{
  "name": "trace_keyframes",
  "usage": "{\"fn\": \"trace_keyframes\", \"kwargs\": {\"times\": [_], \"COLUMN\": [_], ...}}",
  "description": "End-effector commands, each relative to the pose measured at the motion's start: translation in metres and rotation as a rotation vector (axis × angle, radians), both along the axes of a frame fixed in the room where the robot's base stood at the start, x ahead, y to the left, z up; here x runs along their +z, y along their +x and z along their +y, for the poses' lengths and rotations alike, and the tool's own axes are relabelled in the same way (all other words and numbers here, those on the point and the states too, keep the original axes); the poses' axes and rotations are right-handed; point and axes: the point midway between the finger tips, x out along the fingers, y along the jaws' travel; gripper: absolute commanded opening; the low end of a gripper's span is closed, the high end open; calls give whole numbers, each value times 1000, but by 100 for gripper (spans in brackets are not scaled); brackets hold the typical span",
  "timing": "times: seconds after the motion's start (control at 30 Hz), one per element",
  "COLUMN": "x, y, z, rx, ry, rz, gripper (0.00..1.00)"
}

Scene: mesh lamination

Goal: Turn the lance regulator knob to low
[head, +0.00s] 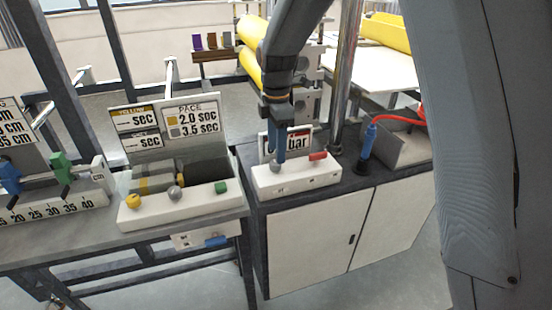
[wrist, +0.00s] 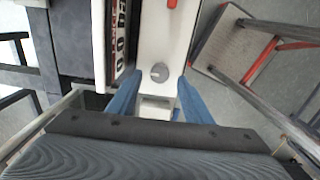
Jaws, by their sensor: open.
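The regulator is a long white box (head: 300,182) on the dark counter, with a sign reading "bar" (head: 305,138) behind it. In the head view the grey knob (head: 275,167) is partly behind my fingers. My gripper (head: 280,157) points down over the left part of the box.
A red handle (head: 318,156) sits at the box's right end. A blue lance (head: 368,138) stands right of it, beside a grey tray (head: 404,146) with a red hose. Left is another white box (head: 180,207) with yellow, grey and green knobs.

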Motion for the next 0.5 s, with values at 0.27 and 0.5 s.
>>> {"fn": "trace_keyframes", "kwargs": {"times": [0.27,0.5], "x": [33,37], "y": [0,-1], "z": [0,0], "rx": [0,0], "ry": [0,0], "rz": [0,0], "gripper": [45,45]}}
